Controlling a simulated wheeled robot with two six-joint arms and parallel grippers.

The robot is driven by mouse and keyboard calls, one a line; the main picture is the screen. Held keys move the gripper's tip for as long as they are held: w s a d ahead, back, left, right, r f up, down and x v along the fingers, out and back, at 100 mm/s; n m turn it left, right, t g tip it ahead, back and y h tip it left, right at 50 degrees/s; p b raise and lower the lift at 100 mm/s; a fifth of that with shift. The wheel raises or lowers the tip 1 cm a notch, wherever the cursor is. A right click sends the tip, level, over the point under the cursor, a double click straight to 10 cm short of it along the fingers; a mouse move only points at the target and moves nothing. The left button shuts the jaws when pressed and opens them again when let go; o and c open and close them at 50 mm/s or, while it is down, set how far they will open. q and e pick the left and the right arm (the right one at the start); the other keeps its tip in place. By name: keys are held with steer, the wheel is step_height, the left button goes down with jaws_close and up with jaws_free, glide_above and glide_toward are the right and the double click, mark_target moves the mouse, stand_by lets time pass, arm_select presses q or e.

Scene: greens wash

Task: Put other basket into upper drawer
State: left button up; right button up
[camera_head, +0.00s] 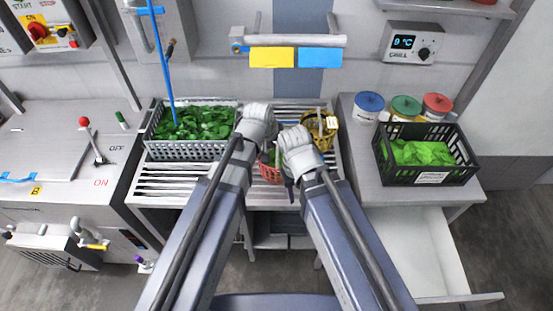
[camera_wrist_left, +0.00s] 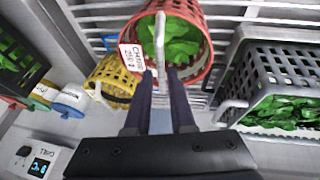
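A red basket (camera_head: 270,172) with green leaves stands on the slatted rack. In the left wrist view the red basket (camera_wrist_left: 203,68) shows its white tag and pale handle. My left gripper (camera_head: 266,150) is over it; in the wrist view the left fingers (camera_wrist_left: 160,78) close on the handle with little gap. A yellow basket (camera_head: 313,131) stands at the rack's right end, and it shows in the wrist view (camera_wrist_left: 112,72). My right gripper (camera_head: 288,182) is beside the red basket, its fingers mostly hidden. An open pale drawer (camera_head: 410,250) is below the right counter.
A grey crate of leaves (camera_head: 195,151) stands on the rack's left side. A black crate of leaves (camera_head: 432,178) sits on the right counter, with blue, green and red lidded jars (camera_head: 405,107) behind it. A blue pole (camera_head: 163,65) rises from the grey crate.

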arm_select(q)
steer(key=shift+f, duration=0.1)
steer(key=b+x, duration=0.7)
steer(key=shift+w+f, duration=0.25)
steer(key=shift+f, duration=0.1)
steer(key=shift+r, duration=0.1)
jaws_close()
stand_by(1.4)
